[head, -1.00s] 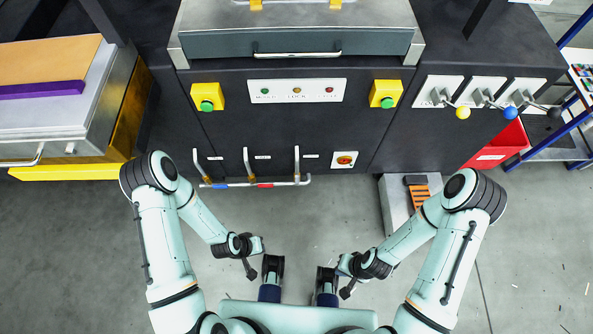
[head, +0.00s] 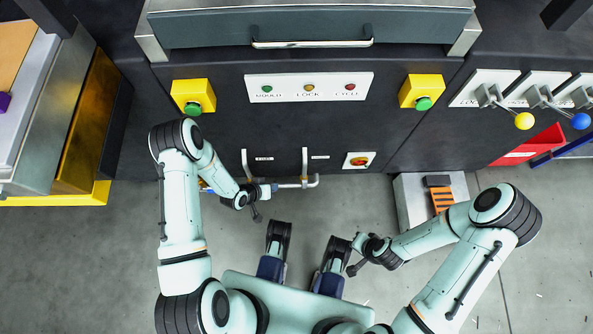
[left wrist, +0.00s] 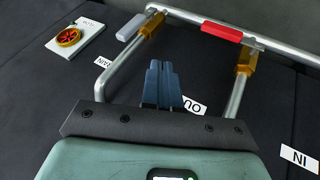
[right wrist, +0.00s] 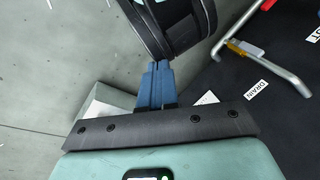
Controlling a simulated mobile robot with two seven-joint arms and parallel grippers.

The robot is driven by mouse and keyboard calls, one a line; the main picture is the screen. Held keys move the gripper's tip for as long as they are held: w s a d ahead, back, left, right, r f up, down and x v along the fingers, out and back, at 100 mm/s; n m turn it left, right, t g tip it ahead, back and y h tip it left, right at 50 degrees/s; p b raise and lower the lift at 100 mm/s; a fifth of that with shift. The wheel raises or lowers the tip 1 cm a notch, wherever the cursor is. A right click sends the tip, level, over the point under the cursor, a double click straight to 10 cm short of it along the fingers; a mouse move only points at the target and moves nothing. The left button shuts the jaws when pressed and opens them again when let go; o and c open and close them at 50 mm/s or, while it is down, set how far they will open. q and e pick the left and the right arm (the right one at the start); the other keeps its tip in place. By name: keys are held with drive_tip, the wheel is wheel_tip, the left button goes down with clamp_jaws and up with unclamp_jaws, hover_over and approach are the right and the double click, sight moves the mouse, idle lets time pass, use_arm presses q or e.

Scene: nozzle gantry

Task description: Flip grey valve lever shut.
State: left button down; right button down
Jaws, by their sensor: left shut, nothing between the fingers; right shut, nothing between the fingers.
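The grey valve lever (left wrist: 130,27) sits on a brass valve body (left wrist: 153,24) at the corner of the drain pipe in the left wrist view. It points roughly along the drain pipe. The right wrist view also shows the lever (right wrist: 252,50). In the head view it is too small to make out. My left gripper (head: 268,189) is at the pipe rail, left of the drain pipe (head: 305,163). Its shut fingers (left wrist: 161,66) show between the drain and OUT pipes, apart from the lever. My right gripper (head: 357,238) is shut, farther back over the floor.
A red valve lever (left wrist: 222,31) lies along the rail on the OUT pipe. A grey box with an orange-striped pedal (head: 442,198) stands on the floor to the right. Floor between the arms is open.

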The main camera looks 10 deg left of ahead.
sight(304, 183)
use_arm(q)
drive_tip(key=shift+s, duration=0.1)
